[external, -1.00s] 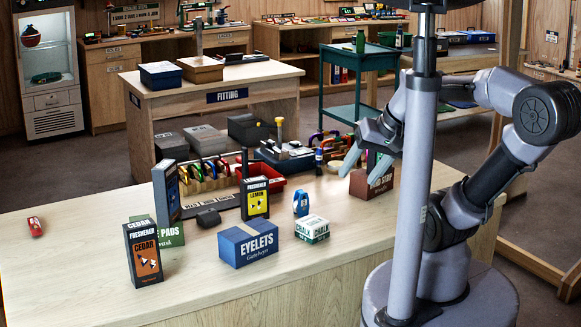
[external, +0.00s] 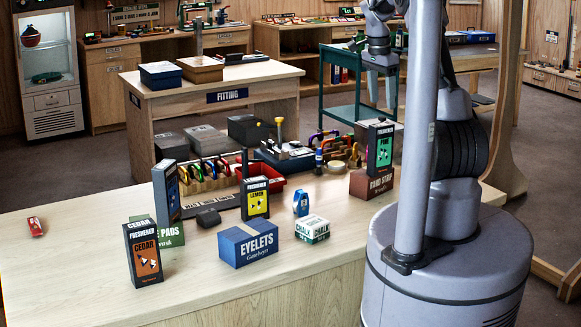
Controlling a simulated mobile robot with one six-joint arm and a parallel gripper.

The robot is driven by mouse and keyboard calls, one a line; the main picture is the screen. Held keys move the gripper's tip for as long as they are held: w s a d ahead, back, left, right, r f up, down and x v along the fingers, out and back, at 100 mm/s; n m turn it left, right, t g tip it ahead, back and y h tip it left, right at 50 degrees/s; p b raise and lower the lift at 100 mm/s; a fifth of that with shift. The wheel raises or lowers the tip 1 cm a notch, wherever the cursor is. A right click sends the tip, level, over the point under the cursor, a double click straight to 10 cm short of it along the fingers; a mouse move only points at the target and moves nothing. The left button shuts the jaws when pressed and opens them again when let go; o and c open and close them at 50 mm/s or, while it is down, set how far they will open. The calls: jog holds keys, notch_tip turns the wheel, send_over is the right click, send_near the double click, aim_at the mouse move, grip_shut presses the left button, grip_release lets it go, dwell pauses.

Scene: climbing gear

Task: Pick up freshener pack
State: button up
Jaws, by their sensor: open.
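Several freshener packs stand on the wooden counter. The cedar freshener pack (external: 145,253) is black and orange, at the front left. The lemon freshener pack (external: 256,198) is black and yellow, behind the eyelets box. A dark pack with a blue face (external: 167,192) stands at the left, turned sideways; its name is unreadable. A dark pack with a green face (external: 380,148) stands upright on the brown hand strip box (external: 371,184). My gripper (external: 382,100) is open and empty, fingers pointing down, above the green-faced pack in the picture. My column hides part of the arm.
A blue eyelets box (external: 248,244), a white and green chalk box (external: 312,229) and a small blue item (external: 301,203) stand mid-counter. A red bin (external: 262,183) and carabiner rack (external: 205,173) are behind. The front left counter (external: 70,280) is clear.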

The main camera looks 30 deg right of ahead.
jog(key=b, duration=0.2)
send_near(381, 146)
jog(key=d+f, duration=0.1)
jog(key=f, duration=0.1)
jog(key=d+f, duration=0.1)
jog(key=w+f, duration=0.1)
jog(key=f, duration=0.1)
jog(key=shift+w+d+f, duration=0.1)
jog(key=shift+d+f, duration=0.25)
jog(key=shift+d, duration=0.05)
jog(key=f, duration=0.1)
jog(key=f+b, duration=0.1)
jog(key=f, duration=0.3)
jog(key=shift+w+f, duration=0.2)
jog(key=shift+w, duration=0.15)
jog(key=shift+s+r, duration=0.1)
jog(key=shift+c, duration=1.2)
grip_shut()
